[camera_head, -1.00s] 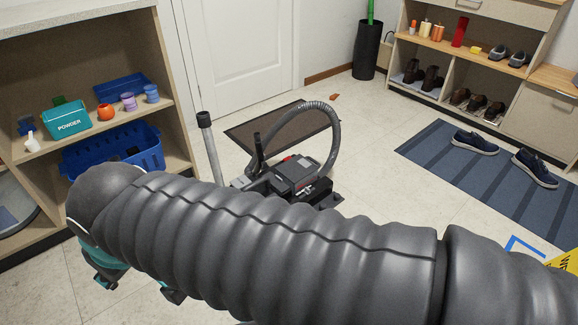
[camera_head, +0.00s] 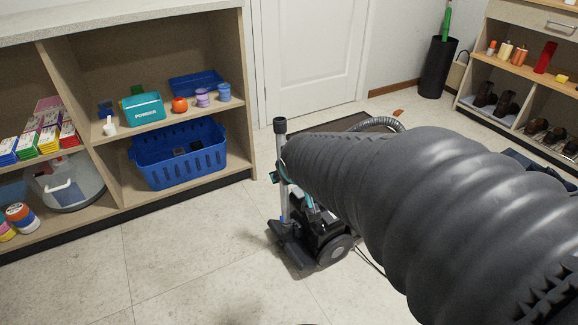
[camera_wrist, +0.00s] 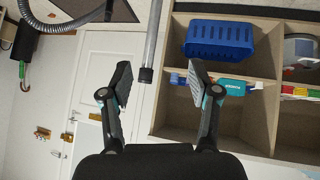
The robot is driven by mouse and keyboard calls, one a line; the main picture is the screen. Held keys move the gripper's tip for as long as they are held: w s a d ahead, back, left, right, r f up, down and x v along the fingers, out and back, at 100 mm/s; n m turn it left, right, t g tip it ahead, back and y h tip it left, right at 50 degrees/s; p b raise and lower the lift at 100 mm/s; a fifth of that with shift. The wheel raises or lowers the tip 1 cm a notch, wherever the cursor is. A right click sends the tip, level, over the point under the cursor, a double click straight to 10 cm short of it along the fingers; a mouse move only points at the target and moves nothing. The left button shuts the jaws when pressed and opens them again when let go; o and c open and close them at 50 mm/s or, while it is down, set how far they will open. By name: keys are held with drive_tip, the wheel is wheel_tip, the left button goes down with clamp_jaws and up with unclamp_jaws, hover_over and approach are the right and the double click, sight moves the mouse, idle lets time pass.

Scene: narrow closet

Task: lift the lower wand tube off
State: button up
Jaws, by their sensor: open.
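The wand tube (camera_head: 282,165) is a grey upright pipe with a black top end, standing by the vacuum cleaner (camera_head: 322,235) in the head view. In the wrist view, which is turned upside down, the tube (camera_wrist: 152,38) comes in from the top edge. Its black end (camera_wrist: 146,75) appears between my fingertips, closer to the left one. My gripper (camera_wrist: 160,80) is open, with nothing clasped. How far the tube is from the fingers in depth I cannot tell. In the head view my arm hides most of the gripper and part of the vacuum. The tube's joint is not clear.
An open shelf unit (camera_head: 248,90) stands left, holding a blue basket (camera_head: 180,160) and a teal powder box (camera_head: 143,108). The ribbed hose (camera_head: 380,124) curves behind my arm. A white door (camera_head: 312,55) and a black umbrella bin (camera_head: 438,68) are behind. The floor at front left is clear.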

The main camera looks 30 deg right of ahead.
drive_tip(key=w+d+f+n+t+y, duration=0.1)
drive_tip(key=w+d+f+t+y, duration=0.15)
drive_tip(key=w+d+f, duration=0.4)
drive_tip(key=w+d+f+t+y, duration=0.1)
drive_tip(key=w+d+f+t, duration=0.2)
drive_tip(key=f, duration=0.6)
drive_tip(key=x, duration=1.3)
drive_tip(key=shift+w+f, duration=0.25)
drive_tip(key=shift+g, duration=0.25)
clamp_jaws()
